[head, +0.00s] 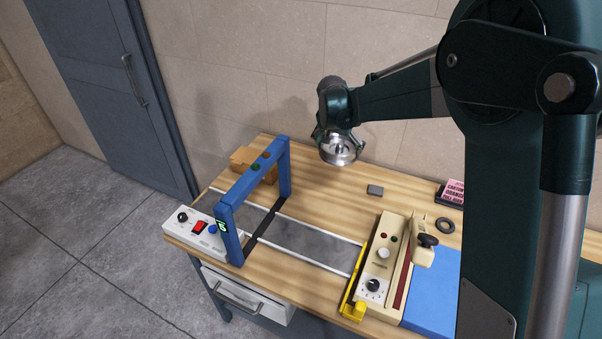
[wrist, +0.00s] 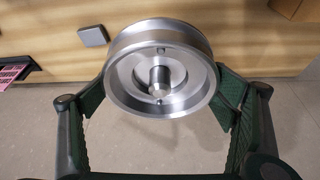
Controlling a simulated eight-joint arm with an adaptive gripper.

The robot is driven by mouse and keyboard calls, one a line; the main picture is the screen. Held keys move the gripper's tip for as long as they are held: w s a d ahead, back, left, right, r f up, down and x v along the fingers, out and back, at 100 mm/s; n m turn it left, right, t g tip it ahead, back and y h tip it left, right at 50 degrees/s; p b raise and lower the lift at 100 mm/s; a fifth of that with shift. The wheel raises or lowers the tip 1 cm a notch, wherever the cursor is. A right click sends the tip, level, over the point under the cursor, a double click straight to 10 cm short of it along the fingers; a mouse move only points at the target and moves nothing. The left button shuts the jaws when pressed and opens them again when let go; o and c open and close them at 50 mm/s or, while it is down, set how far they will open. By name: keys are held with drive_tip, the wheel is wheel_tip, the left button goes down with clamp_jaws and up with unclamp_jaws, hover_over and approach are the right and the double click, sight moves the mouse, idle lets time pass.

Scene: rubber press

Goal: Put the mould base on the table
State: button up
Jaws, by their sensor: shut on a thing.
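The mould base (head: 338,149) is a round, shiny metal dish with a raised rim. In the wrist view the mould base (wrist: 160,72) shows a central post and small pins inside its rim. My gripper (head: 335,138) is shut on the mould base, one green finger on each side, and holds it above the back part of the wooden table (head: 325,195). In the wrist view the fingers of my gripper (wrist: 165,95) press on its sides.
A blue frame (head: 254,180) with a white control box (head: 195,228) stands at the left. A beige control unit (head: 380,265) and a blue mat (head: 434,285) are at the front right. A grey block (head: 375,190) and a black ring (head: 445,226) lie right of my gripper. Bare wood lies between.

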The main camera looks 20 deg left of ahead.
sight(322, 144)
drive_tip(key=shift+n, duration=0.4)
drive_tip(key=a, duration=0.2)
drive_tip(key=s+a, duration=0.1)
drive_tip(key=a, duration=0.1)
drive_tip(key=s+a, duration=0.1)
drive_tip(key=a, duration=0.1)
drive_tip(key=shift+s+f, duration=0.1)
drive_tip(key=shift+d+f, duration=0.15)
drive_tip(key=shift+f, duration=2.35)
drive_tip(key=shift+f, duration=3.1)
drive_tip(key=shift+f, duration=1.9)
drive_tip(key=shift+f, duration=0.15)
drive_tip(key=o, duration=1.6)
